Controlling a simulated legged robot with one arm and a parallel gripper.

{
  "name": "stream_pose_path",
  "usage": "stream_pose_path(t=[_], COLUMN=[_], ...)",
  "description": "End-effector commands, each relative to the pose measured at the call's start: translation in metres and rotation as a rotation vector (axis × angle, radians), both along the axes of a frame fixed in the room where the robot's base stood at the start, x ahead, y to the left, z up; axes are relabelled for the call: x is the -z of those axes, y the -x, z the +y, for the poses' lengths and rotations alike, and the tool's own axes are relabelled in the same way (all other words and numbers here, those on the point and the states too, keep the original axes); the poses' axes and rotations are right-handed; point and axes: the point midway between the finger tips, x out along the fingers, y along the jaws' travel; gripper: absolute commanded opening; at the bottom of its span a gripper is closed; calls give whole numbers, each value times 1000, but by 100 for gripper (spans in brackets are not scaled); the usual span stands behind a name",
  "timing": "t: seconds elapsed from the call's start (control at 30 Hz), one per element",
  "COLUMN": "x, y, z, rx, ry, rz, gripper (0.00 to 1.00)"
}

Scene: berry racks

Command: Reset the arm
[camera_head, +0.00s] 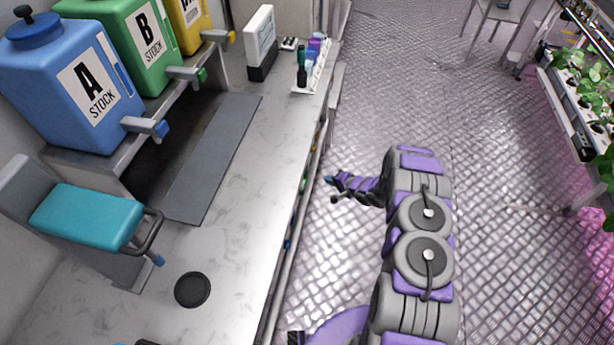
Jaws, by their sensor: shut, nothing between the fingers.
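My arm (415,250), grey and purple, runs up the right of centre above the metal floor. My gripper (333,189) is at its far end, turned to the left toward the counter edge. It is shut and empty. It appears small in this view, and its fingertips appear apart from the counter. Part of my own purple body shows at the bottom edge.
A grey counter (235,245) fills the left, with blue tank A (45,95), green tank B (125,20), a yellow tank (190,22), a teal-topped device (90,217) and a black disc (192,290). Plant racks (585,130) stand right. Floor (490,250) between is clear.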

Motion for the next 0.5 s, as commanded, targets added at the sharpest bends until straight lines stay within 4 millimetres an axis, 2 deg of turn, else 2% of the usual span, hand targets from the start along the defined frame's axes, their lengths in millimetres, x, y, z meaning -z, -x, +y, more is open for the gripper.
stream_pose_path(t=[0.5], x=[-5], y=[-3], z=[-2], rx=[1], ry=[18], rz=[-4], gripper=[0])
